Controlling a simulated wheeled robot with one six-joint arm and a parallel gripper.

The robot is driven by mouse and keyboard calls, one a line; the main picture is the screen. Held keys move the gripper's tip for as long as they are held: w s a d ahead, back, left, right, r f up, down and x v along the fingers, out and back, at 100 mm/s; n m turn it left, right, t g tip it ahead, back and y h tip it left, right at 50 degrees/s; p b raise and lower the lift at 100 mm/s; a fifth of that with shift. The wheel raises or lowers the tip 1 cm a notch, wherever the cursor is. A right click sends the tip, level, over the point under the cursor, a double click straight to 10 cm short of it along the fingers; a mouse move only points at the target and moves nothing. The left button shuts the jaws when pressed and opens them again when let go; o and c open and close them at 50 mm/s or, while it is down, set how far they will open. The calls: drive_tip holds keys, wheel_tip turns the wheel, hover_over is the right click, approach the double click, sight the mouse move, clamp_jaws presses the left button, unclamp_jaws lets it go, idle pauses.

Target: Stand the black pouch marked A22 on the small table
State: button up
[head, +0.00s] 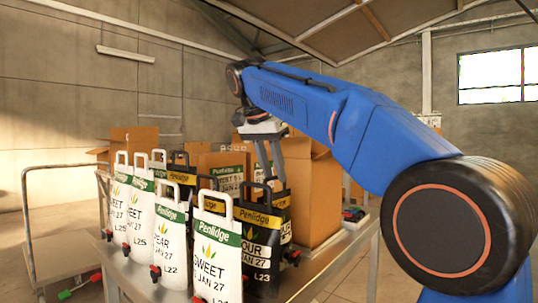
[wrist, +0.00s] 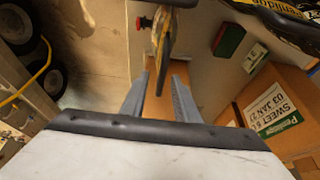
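Several black pouches stand among the white ones on the metal bench. The front black pouch (head: 268,238) shows a yellow Penlidge band and L23. Another black pouch (head: 182,180) stands behind the white ones. I cannot read A22 on any pouch. My gripper (head: 271,180) points down at the top of the black pouches, its two fingers apart. In the wrist view, the open fingers (wrist: 163,76) stand either side of the near end of an upright pouch (wrist: 160,42), seen nearly edge-on with a red cap; I see no clear contact. I cannot identify the small table.
White pouches (head: 216,262) crowd the bench's front and left. Cardboard boxes (head: 312,190) stand close behind and right; one labelled box (wrist: 275,108) shows in the wrist view. A wheeled cart (head: 75,240) is at left. The metal bench (head: 318,262) has a bare strip at its right edge.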

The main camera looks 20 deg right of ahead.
drive_tip(key=shift+v, duration=3)
drive_tip(key=s+d+f+n+t+y, duration=0.1)
drive_tip(key=s+d+f+n, duration=0.25)
drive_tip(key=s+f, duration=0.45)
drive_tip(key=s+d+f+n+y, duration=0.1)
drive_tip(key=s+d+f+n, duration=0.3)
drive_tip(key=f, duration=0.5)
drive_tip(key=s+d+f+n, duration=0.1)
drive_tip(key=s+f, duration=0.5)
drive_tip(key=f, duration=0.3)
drive_tip(key=s+f+n+y, duration=0.1)
drive_tip(key=s+f, duration=0.5)
drive_tip(key=f, duration=0.4)
drive_tip(key=s+d+f+n+t, duration=0.1)
drive_tip(key=s+f, duration=0.5)
drive_tip(key=f, duration=0.3)
drive_tip(key=shift+s+d+f+y, duration=0.2)
drive_tip(key=shift+s+d+y, duration=0.05)
drive_tip(key=shift+d+y, duration=0.05)
